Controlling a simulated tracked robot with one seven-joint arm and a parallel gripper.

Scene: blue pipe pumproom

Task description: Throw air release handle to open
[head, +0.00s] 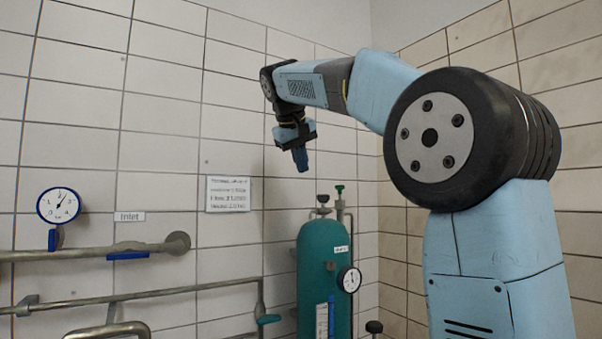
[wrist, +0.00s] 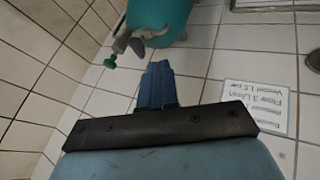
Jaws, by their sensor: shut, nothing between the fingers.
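No handle in view has a readable air release label. A green-topped valve (head: 340,188) stands on a pipe by the top of the teal tank (head: 318,255). A dark-knobbed fitting (head: 323,199) is on the tank's top. My gripper (head: 301,166) points down above the tank top, apart from it, shut and empty. In the wrist view my blue fingers (wrist: 157,72) are together. The green knob (wrist: 110,62) is to their left, and the tank (wrist: 165,20) shows at the top, turned over. A teal lever (head: 268,319) is on the lower pipe.
A pressure gauge (head: 349,280) sits on the tank's right side. A wall sign (head: 228,193) is left of the tank. The inlet pipe (head: 70,255) has a blue lever (head: 128,256) and a gauge (head: 58,205). The tiled wall is behind; the space around my gripper is clear.

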